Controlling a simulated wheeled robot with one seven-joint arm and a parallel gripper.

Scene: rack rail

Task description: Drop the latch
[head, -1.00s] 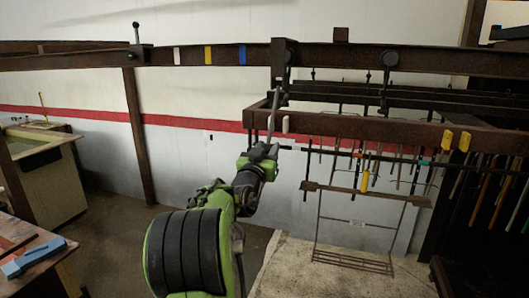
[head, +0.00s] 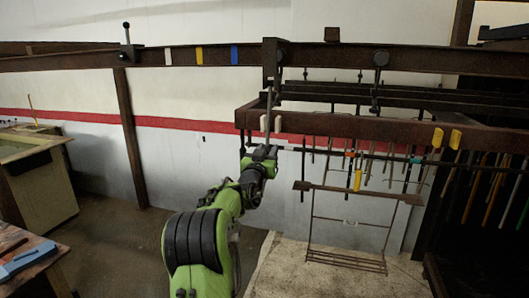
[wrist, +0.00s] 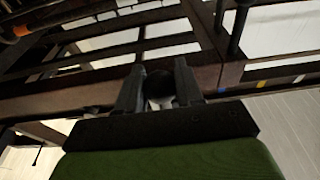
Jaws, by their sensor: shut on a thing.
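A lever with a dark round knob (head: 126,37), the only latch-like part I make out, stands nearly upright on the dark overhead rail (head: 215,57) at the left. My gripper (head: 266,145) is well to its right, under the left end of the hanging rack's front beam (head: 350,126). Two small pale pieces show on that beam just above it. In the wrist view my fingers (wrist: 159,80) are closed around a dark rounded part with a pale stem, apparently the rack's handle. The fingers partly hide it.
White, yellow and blue marks (head: 199,55) sit on the rail between lever and rack. Several coloured rods hang at the right. A wire frame (head: 345,262) hangs below the rack. A workbench (head: 30,258) and a bin (head: 40,190) stand left. Floor between is free.

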